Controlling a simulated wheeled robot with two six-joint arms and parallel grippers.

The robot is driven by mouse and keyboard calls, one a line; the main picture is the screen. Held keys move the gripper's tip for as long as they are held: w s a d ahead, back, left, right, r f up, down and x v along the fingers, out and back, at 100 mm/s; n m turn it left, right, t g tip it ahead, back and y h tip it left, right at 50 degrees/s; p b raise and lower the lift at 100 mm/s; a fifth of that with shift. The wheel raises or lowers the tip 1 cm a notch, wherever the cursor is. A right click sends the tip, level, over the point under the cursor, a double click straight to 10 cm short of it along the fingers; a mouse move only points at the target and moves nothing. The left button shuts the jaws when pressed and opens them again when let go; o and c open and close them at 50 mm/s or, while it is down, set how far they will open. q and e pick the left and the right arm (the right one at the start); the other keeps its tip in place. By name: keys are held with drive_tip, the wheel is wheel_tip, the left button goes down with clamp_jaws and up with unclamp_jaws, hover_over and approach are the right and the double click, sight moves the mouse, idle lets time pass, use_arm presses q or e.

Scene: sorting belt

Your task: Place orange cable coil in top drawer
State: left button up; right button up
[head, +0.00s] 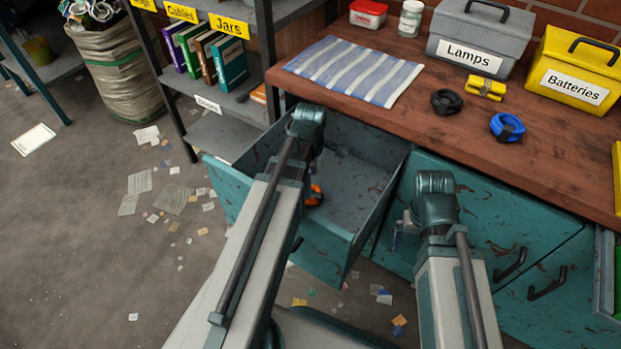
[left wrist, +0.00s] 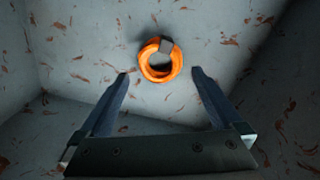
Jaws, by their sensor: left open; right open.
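The orange cable coil (left wrist: 149,60) with a dark strap lies on the floor of the open top drawer (head: 349,187). In the head view, the coil (head: 315,196) is partly hidden by my left arm. My left gripper (left wrist: 160,73) is open above the drawer floor, its fingers apart with the coil between and just beyond the tips; nothing is held. In the head view my own arm mostly hides it. My right gripper (head: 401,228) is open and empty, in front of the teal cabinet; its fingers are small and partly hidden.
On the wooden bench (head: 480,150) are a striped cloth (head: 355,70), a black coil (head: 446,102), a blue coil (head: 507,127), a yellow bundle (head: 485,88), a Lamps box (head: 475,45) and a Batteries box (head: 575,75). Shelves with books stand left. Scraps litter the floor.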

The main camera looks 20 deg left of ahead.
use_arm(q)
wheel_tip(320, 180, up, 12)
drive_tip(key=p, duration=1.1)
drive_tip(key=shift+r+p, duration=0.15)
drive_tip(key=shift+p, duration=0.15)
wheel_tip(320, 180, down, 13)
drive_tip(key=b, duration=1.3)
drive_tip(key=shift+r, duration=0.25)
